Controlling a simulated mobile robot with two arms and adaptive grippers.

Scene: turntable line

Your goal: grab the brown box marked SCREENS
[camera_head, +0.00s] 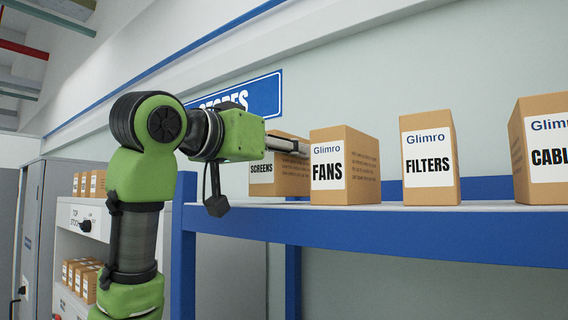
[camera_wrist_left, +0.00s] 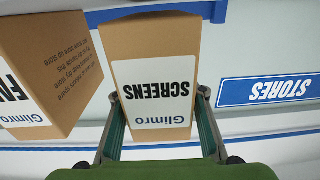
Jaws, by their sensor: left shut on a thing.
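The brown box marked SCREENS (camera_head: 262,177) stands at the left end of the blue-edged shelf in the head view, partly hidden behind the FANS box. My left gripper (camera_head: 304,149) reaches it from the left, with one finger visible across its upper part. In the left wrist view the SCREENS box (camera_wrist_left: 155,50) appears upside down between the two fingers of my left gripper (camera_wrist_left: 160,112). The fingers are shut on its sides. Whether the box touches the shelf is hard to tell. My right gripper is not in view.
A brown FANS box (camera_head: 360,165) stands close beside the SCREENS box. A FILTERS box (camera_head: 445,155) and a box marked CABL (camera_head: 530,110) stand farther right on the shelf (camera_head: 400,222). A blue STORES sign (camera_head: 265,95) hangs on the wall behind.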

